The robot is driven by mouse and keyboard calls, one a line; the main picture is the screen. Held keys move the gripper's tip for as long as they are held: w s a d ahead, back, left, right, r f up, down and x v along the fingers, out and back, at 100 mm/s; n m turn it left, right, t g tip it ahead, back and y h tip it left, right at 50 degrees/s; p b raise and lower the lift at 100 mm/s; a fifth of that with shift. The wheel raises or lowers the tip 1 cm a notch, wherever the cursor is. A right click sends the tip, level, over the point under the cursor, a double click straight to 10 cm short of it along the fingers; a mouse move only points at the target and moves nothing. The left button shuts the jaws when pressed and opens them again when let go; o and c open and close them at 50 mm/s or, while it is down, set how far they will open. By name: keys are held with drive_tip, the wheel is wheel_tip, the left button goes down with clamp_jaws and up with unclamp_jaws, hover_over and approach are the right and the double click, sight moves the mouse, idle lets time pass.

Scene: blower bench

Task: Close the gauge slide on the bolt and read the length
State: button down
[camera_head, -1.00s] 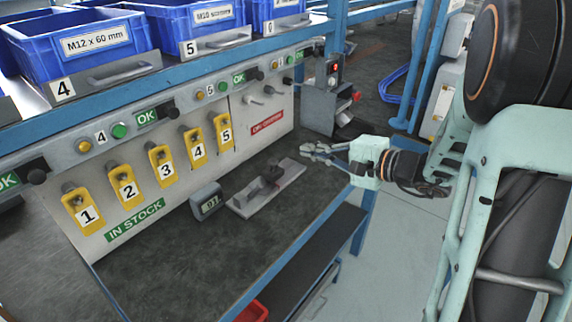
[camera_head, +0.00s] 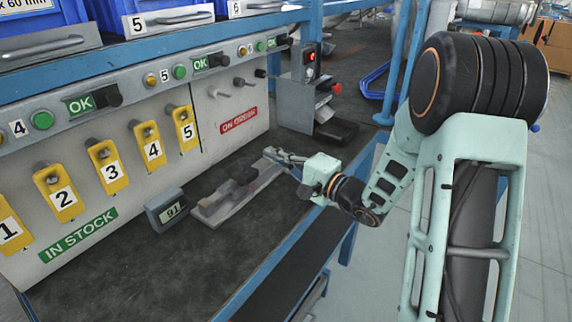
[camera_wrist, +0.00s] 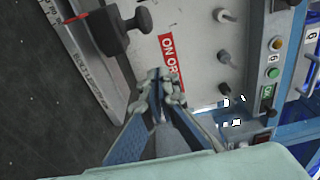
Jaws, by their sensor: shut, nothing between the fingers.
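I cannot make out the bolt. A small display (camera_head: 165,210) beside the gauge shows digits too small to read surely. My gripper (camera_head: 270,154) is shut and empty, just right of and beyond the slide, apart from it. Its fingertips (camera_wrist: 165,84) show in the wrist view.
A panel with yellow numbered tags (camera_head: 107,165) and pegs stands behind the gauge. A grey box with a red button (camera_head: 335,88) and a black tray (camera_head: 335,131) stand at the far right. Dark bench top (camera_head: 120,275) is clear in front of the gauge.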

sight(245, 170)
drive_tip(key=x, duration=0.3)
drive_tip(key=shift+a+f, duration=0.1)
drive_tip(key=shift+a, duration=0.1)
drive_tip(key=shift+s+a+b, duration=0.2)
drive_tip(key=shift+s, duration=0.4)
drive_tip(key=shift+s+a+b, duration=0.2)
drive_tip(key=shift+s, duration=0.45)
drive_tip(key=shift+s+a, duration=0.25)
drive_tip(key=shift+s, duration=0.25)
